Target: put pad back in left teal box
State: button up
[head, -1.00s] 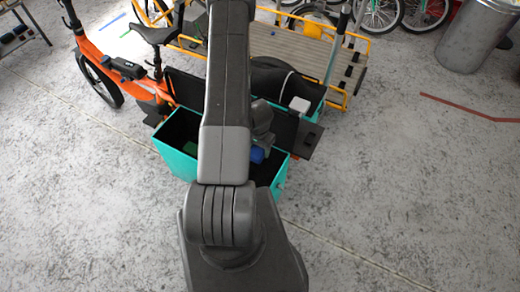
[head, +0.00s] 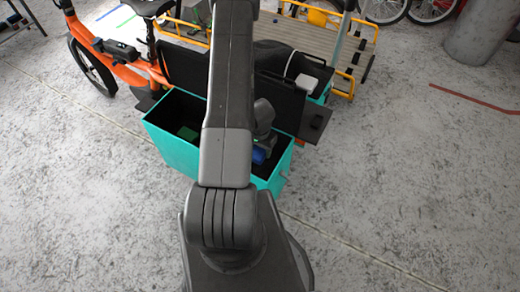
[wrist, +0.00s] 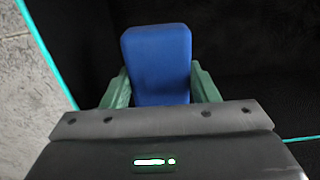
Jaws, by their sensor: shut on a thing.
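The blue pad (wrist: 158,62) stands between the green fingers of my gripper (wrist: 160,88) in the wrist view, and the gripper is shut on it. In the head view the blue pad (head: 258,156) shows low at the right end of the nearer teal box (head: 176,152), with my gripper (head: 263,142) above it. The pad appears within the box's opening. I cannot tell whether it touches the floor of the box. The wrist view shows the dark box interior around the pad and a teal rim at left and lower right. My arm hides the middle of the box.
A green item (head: 187,132) lies inside the nearer box, left of my arm. A dark open lid (head: 183,70) stands behind it. A second teal box (head: 322,92) with a white item (head: 307,82) is behind. An orange bike (head: 88,42) is at the left.

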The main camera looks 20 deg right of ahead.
notch_tip(320, 180, down, 12)
jog(key=b, duration=1.2)
jog(key=shift+f, duration=0.2)
jog(key=o, duration=1.2)
jog(key=shift+r, duration=0.15)
notch_tip(320, 180, up, 14)
jog(key=p, duration=1.3)
jog(key=shift+f, duration=0.2)
jog(key=shift+f, duration=0.15)
notch_tip(320, 180, down, 13)
jog(key=b, duration=1.3)
jog(key=shift+f, duration=0.15)
